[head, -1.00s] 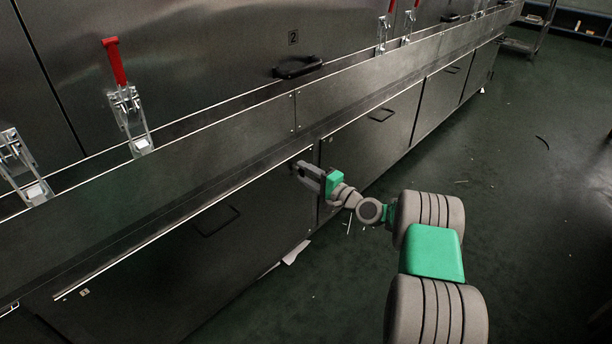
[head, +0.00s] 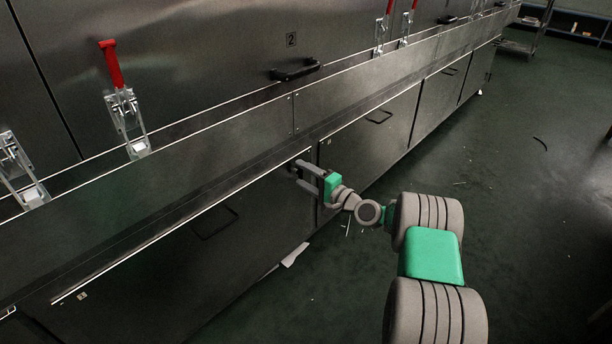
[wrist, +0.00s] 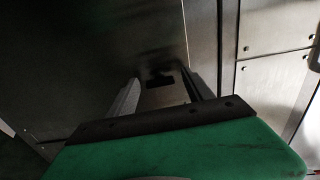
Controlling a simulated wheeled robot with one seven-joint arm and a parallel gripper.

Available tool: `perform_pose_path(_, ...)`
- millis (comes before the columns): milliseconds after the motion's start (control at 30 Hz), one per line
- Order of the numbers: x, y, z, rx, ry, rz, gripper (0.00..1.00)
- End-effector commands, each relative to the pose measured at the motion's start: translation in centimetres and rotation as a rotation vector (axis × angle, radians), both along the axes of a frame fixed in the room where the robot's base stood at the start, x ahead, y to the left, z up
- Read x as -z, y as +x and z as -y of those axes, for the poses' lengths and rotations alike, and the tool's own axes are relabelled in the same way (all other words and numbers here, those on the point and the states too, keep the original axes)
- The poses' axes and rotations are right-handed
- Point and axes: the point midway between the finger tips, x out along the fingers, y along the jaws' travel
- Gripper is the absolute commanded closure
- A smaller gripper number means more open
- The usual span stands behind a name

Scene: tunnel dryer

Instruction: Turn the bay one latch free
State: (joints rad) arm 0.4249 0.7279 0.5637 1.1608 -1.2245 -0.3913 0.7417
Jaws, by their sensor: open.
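My gripper (head: 304,176) is at the upper right corner of a lower steel panel (head: 190,250), just below the long ledge. Its two fingers are open, one above the other in the head view, and point at the panel. In the wrist view a small dark fitting (wrist: 159,78), likely the latch, shows ahead between the open fingers (wrist: 160,92). I see no finger closed on it. Its exact shape and turn are too dark to tell.
A dark recessed handle (head: 214,222) sits on the same panel. Red-handled toggle clamps (head: 125,105) stand above the ledge. A black handle (head: 296,70) is on the upper door marked 2. The green floor at right is open.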

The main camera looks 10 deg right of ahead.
Motion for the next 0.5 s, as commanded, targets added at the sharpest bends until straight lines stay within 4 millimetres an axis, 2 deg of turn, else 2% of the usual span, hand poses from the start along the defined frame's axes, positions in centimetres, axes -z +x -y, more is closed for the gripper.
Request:
perform_pose_path(167, -0.1, -0.4, 0.4, 0.001, 0.001, -0.002, 0.4)
perform_pose_path(500, -0.3, -5.3, 4.0, 0.0, 0.001, -0.002, 0.4)
